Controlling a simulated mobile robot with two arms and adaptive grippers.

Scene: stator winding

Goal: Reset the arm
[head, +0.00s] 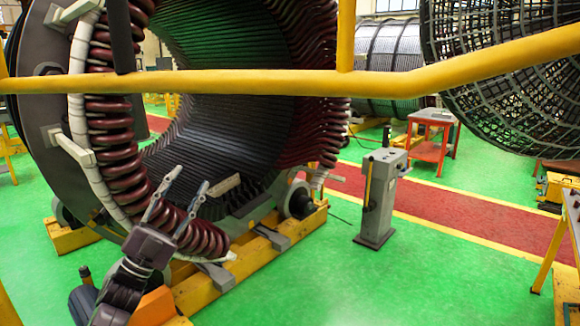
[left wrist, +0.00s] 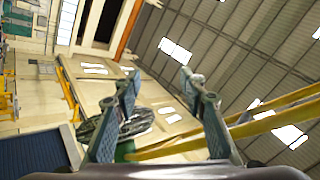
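My left gripper (head: 182,203) rises from the lower left in the head view, in front of the lower coils of the large stator (head: 225,110). Its two fingers are spread apart with nothing between them. In the left wrist view the open fingers (left wrist: 160,115) frame the far wall and roof, and the gap between them is empty. From the head view I cannot tell whether the fingers touch the dark red coils (head: 120,155). My right gripper is not in either view.
A yellow rail (head: 300,82) crosses the head view in front of the stator. A grey pedestal (head: 380,200) stands on the green floor, with a red table (head: 432,135) behind it. A dark mesh cylinder (head: 510,75) is at upper right. The floor at lower right is mostly clear.

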